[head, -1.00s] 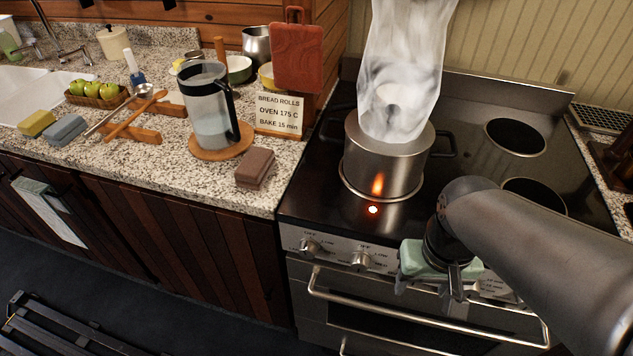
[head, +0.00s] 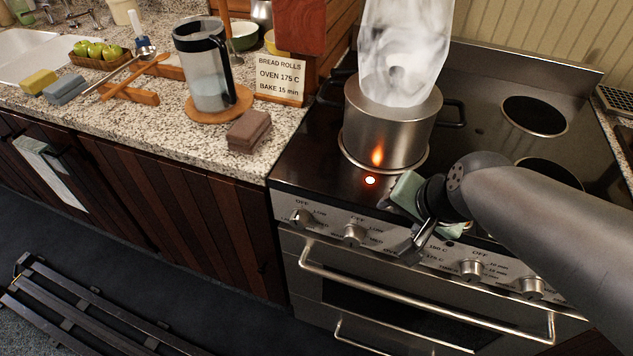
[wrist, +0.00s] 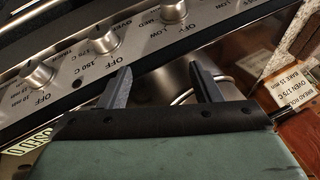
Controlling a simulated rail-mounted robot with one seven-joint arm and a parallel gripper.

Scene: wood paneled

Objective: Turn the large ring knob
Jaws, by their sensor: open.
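My gripper (head: 414,247) is open and empty at the front panel of the stove, angled down to the left. Its two dark fingers (wrist: 161,80) stand apart in the wrist view, with the panel just beyond them. The oven knob (wrist: 103,41), by the 150 C and 175 C marks, is round and metallic. It sits ahead of the left finger, outside the gap between the fingers. In the head view my gripper mostly hides it. No knob shows a clear ring shape, so I cannot tell for certain which is the large ring knob.
Other knobs are the left burner knob (head: 301,218), the second burner knob (head: 353,234), the timer knob (head: 470,270) and the far right knob (head: 531,288). The oven handle (head: 420,308) runs below.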

